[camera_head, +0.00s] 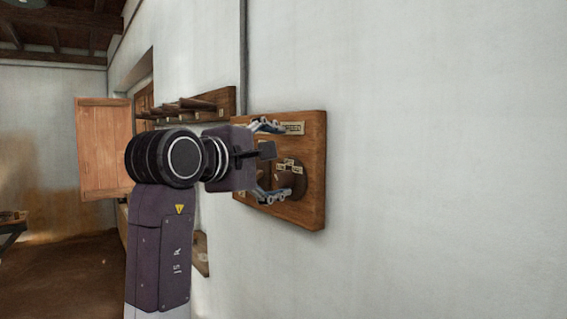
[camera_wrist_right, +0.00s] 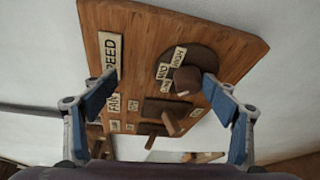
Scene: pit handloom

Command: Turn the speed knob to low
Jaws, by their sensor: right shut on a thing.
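The speed knob (camera_wrist_right: 187,80) is a dark brown round knob on a round dark base with small LOW, MID and HIGH labels. It sits on a wooden board (camera_head: 313,205) fixed to the white wall. In the head view the knob (camera_head: 287,181) is partly hidden by my right gripper. My right gripper (camera_head: 270,160) is at the board with its fingers on either side of the knob area. In the wrist view one finger touches or nearly touches the knob; the other finger's contact is unclear. Which label the knob points to cannot be read. My left gripper is not in view.
The SPEED plate (camera_wrist_right: 112,55) is on the board beside one finger. A wooden switch lever (camera_wrist_right: 170,122) with small labels is close below the knob. A wooden peg rack (camera_head: 205,103) is further along the wall. The wall to the right is bare.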

